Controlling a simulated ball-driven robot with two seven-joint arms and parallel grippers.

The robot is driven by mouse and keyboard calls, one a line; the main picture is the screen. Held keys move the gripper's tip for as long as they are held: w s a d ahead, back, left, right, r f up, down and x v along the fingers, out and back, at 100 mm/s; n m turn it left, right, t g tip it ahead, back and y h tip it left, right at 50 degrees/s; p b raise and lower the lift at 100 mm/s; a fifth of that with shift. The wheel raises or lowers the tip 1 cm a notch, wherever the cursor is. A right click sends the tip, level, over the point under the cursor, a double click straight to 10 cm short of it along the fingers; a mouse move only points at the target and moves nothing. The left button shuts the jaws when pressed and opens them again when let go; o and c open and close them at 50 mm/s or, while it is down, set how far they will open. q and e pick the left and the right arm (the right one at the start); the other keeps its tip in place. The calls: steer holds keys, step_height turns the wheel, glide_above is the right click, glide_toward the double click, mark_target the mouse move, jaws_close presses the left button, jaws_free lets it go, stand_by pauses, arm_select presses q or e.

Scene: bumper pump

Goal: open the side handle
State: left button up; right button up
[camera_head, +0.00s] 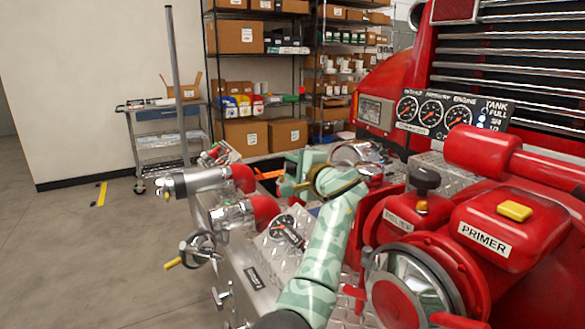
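A red and metal pump body fills the right side. Its silver side panel (247,292) faces left, with several outlets on it. One side handle with a yellow tip (174,263) sticks out at the lower left by a round metal fitting. My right gripper is out of view.
A gauge panel (452,112) and a red primer box (508,223) with a yellow button stand at the right. A pressure gauge (285,228) lies below my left gripper. A cart (163,112) and shelves with boxes (236,37) stand behind. The floor at left is clear.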

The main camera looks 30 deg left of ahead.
arm_select(q)
steer(key=o, duration=0.3)
steer(key=shift+d+f, duration=0.1)
steer(key=shift+f, duration=0.05)
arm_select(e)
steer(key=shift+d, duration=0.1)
arm_select(q)
steer(key=shift+s+d, duration=0.1)
steer(key=shift+d, duration=0.1)
steer(key=p+v, duration=0.4)
steer(key=v, duration=1.2)
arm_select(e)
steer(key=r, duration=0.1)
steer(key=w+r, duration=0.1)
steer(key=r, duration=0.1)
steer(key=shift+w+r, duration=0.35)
arm_select(q)
steer(key=shift+s+f, duration=0.1)
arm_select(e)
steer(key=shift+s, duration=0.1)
